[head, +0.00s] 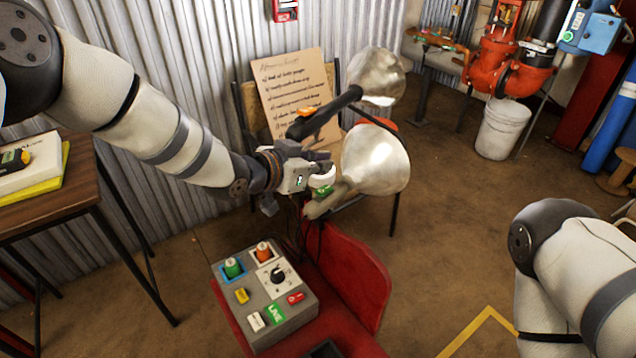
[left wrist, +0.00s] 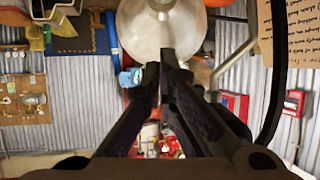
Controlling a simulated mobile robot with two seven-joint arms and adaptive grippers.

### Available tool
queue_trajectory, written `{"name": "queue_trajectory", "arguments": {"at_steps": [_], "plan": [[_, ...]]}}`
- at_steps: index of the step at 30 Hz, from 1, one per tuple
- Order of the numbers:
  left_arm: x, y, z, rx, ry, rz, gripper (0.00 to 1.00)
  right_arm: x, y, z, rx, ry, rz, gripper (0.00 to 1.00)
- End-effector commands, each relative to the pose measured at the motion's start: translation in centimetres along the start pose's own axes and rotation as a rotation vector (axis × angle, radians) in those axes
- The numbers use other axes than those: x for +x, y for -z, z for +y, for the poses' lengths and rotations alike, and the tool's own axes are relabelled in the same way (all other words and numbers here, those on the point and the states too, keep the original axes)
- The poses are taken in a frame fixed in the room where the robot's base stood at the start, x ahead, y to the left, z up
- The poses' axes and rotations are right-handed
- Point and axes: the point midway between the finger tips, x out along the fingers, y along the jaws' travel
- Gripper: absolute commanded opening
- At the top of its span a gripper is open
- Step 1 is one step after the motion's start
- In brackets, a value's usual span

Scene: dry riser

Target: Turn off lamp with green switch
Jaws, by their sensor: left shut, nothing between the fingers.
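A lamp with a shiny metal shade (head: 375,160) has a pale handle (head: 326,203) with a green switch (head: 322,191) on it. My left gripper (head: 318,172) is shut and empty, close beside the handle and green switch; I cannot tell whether it touches them. In the left wrist view the fingers (left wrist: 170,62) are together, and a shiny shade (left wrist: 150,28) lies just beyond them. A second lamp has a black handle (head: 325,113) with an orange switch (head: 308,111) and its own shade (head: 376,72). My right gripper is out of view.
A control box (head: 265,320) with green and orange buttons and a knob stands below, beside a red chair-like panel (head: 357,275). A handwritten cardboard sign (head: 292,75) stands behind. A wooden table (head: 70,195) is at left. A white bucket (head: 502,128) and red valves (head: 497,65) are at back right.

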Motion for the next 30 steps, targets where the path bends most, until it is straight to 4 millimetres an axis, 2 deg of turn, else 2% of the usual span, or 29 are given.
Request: {"name": "queue_trajectory", "arguments": {"at_steps": [1,7,19,26,30], "plan": [[0.3,-1.4,0.1,-0.003,-0.002,-0.007,0.0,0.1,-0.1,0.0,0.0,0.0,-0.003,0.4],[0.7,-3.5,0.0,0.0,-0.001,-0.002,0.0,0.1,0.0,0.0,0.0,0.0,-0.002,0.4],[0.8,-3.9,0.0,0.001,0.0,0.001,0.0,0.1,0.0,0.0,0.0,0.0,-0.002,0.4],[0.9,-6.1,0.1,-0.007,-0.002,0.147,0.0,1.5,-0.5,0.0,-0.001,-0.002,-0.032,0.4],[0.7,-5.5,0.0,0.001,-0.002,0.161,0.0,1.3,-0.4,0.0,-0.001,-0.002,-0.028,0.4]]}}
